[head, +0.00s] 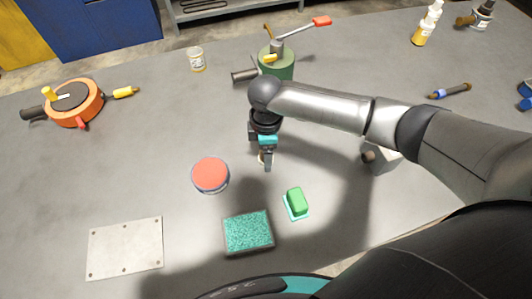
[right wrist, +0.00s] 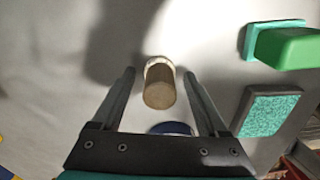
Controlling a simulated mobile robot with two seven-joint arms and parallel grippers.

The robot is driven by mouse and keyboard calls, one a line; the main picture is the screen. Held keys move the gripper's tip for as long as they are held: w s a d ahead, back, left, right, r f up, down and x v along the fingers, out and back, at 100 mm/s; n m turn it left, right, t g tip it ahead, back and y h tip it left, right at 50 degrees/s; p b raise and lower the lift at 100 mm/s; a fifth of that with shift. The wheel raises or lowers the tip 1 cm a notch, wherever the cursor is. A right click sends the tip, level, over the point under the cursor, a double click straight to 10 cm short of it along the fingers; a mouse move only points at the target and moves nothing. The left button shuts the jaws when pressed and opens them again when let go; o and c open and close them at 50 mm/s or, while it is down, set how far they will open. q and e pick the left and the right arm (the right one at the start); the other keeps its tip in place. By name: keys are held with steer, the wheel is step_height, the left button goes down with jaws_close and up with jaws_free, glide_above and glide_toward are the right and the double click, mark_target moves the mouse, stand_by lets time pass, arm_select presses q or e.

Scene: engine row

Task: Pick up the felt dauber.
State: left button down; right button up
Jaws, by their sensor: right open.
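The felt dauber (right wrist: 160,88), a short tan cylinder with a white end, stands between the fingers of my right gripper (right wrist: 159,74) in the right wrist view. Its tan end faces the camera. The fingers are open, with a gap on each side of the dauber. In the head view my right gripper (head: 267,163) points down at the grey table, and only a small pale bit of the dauber (head: 261,158) shows beside a finger. My left gripper is not in view.
A round red-topped pad (head: 210,174) lies left of the gripper. A green block (head: 297,201) and a teal pad in a grey tray (head: 226,236) lie nearer. A green cylindrical device (head: 276,64) stands behind. A metal plate (head: 125,249) lies at front left.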

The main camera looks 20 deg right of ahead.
steer(key=shift+c, duration=0.2)
jaws_close()
stand_by(0.3)
steer(key=shift+r, duration=0.15)
step_height(320, 180, up, 20)
steer(key=p, duration=0.3)
steer(key=shift+c, duration=2.3)
jaws_free()
steer(key=c, duration=0.6)
